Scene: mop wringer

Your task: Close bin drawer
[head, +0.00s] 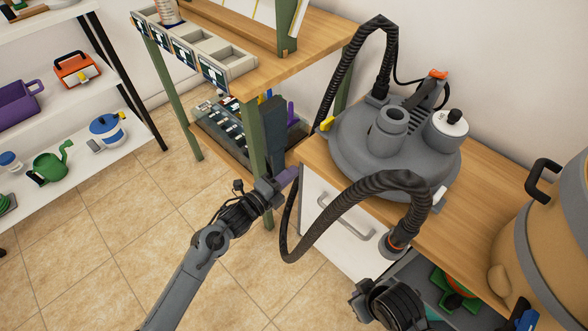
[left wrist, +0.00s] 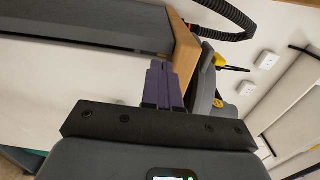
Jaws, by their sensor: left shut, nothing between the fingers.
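A white-fronted drawer (head: 338,222) with a grey bar handle (head: 346,216) is under the wooden bench in the head view. To its right, a grey open bin space (head: 412,268) shows below the bench edge, with a green and red item (head: 452,289) inside. I cannot tell how far it is pulled out. My left gripper (head: 287,178), with purple fingertips, is shut and empty near the bench's left corner. In the left wrist view, its fingers (left wrist: 164,85) are together in front of a pale panel, near a wooden edge. My right gripper's fingers do not show.
A grey vacuum head (head: 390,143) with black hoses (head: 352,185) sits on the bench; one hose loops in front of the drawer. A tan barrel (head: 552,235) stands at right. A green-legged table (head: 253,140) is left of the bench. Open tiled floor (head: 110,240) lies left.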

